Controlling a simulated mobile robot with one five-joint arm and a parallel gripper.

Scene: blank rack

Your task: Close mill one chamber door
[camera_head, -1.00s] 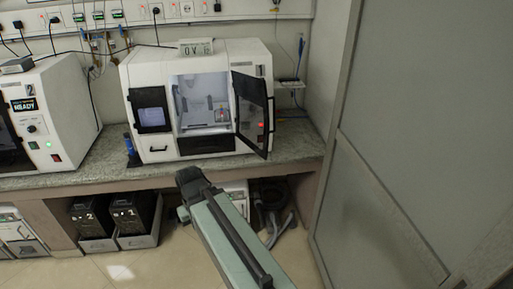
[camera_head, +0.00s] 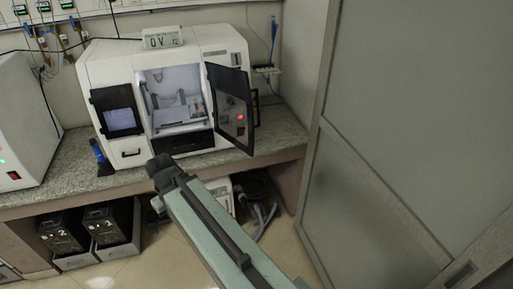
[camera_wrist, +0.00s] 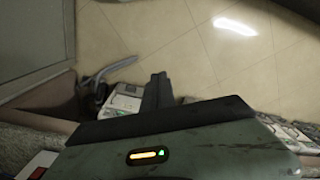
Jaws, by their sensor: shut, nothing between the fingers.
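Mill one (camera_head: 205,45) is a white machine on the counter in the head view. Its dark-framed chamber door (camera_head: 231,106) stands open, swung out at the right of the chamber opening. The lit chamber (camera_head: 178,93) shows a fixture inside. My gripper (camera_head: 158,172) is in front of and below the mill, left of the door and apart from it in the picture. In the wrist view my gripper's dark fingers (camera_wrist: 157,88) are together, with nothing seen between them. The door is not seen in the wrist view.
A granite counter (camera_head: 60,190) carries the mill and another white machine (camera_head: 22,125) at left. A blue bottle (camera_head: 101,158) stands by the mill's left side. Black bins (camera_head: 110,222) sit below. A grey partition (camera_head: 400,120) bounds the right side. The tiled floor (camera_wrist: 205,60) is open.

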